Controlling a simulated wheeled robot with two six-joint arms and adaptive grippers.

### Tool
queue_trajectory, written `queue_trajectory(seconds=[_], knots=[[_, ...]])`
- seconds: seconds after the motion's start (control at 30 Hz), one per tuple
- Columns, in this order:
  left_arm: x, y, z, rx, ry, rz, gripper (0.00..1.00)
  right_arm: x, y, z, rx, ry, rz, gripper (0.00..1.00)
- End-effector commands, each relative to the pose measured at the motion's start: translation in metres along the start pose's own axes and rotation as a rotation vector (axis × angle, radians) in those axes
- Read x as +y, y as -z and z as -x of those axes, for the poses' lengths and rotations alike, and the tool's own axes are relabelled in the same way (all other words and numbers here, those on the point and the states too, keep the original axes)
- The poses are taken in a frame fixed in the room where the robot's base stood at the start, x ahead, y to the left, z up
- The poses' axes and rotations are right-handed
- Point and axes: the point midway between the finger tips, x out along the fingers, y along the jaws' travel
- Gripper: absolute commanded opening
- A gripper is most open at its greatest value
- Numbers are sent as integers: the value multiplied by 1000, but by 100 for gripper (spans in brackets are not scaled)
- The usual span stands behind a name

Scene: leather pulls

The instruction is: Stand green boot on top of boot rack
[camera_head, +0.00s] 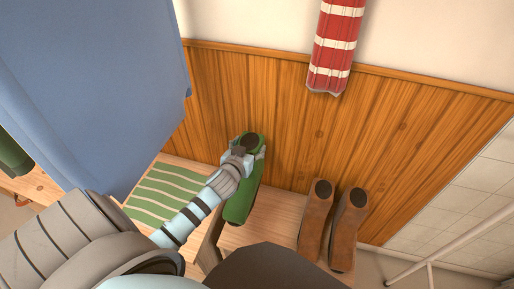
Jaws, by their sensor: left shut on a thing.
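A green boot (244,203) is in the middle of the head view, in front of the wood-panelled wall. Its dark opening faces up toward the camera and its toe points to the bottom of the picture. My left gripper (245,155) is shut on the boot's upper part, from the left, and hides some of the shaft. The boot rack (278,215) looks like the pale wooden top beneath it. I cannot tell whether the boot's sole touches the wood. My right gripper is not in view.
A pair of brown boots (315,222) stands on the wood to the right. A green-and-cream striped mat (155,200) lies to the left. A large blue panel (95,85) fills the upper left. A red striped cloth (335,45) hangs on the wall. Another green object (12,155) shows at the left edge.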

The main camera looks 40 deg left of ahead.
Motion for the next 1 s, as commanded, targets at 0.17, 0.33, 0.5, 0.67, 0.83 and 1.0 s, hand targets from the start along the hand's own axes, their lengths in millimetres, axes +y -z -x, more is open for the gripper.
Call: queue_trajectory(seconds=[0.17,0.33,0.5,0.67,0.83,1.0], knots=[[0,-65,-27,-1,0,1,2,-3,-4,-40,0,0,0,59],[1,-97,-41,2,-1,1,2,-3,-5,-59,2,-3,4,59],[1,-115,-48,1,-1,1,2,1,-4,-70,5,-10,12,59],[0,-141,-59,1,0,1,2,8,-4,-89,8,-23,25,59],[0,-139,-58,1,-1,0,2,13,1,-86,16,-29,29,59],[0,-141,-59,2,-1,1,2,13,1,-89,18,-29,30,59]])
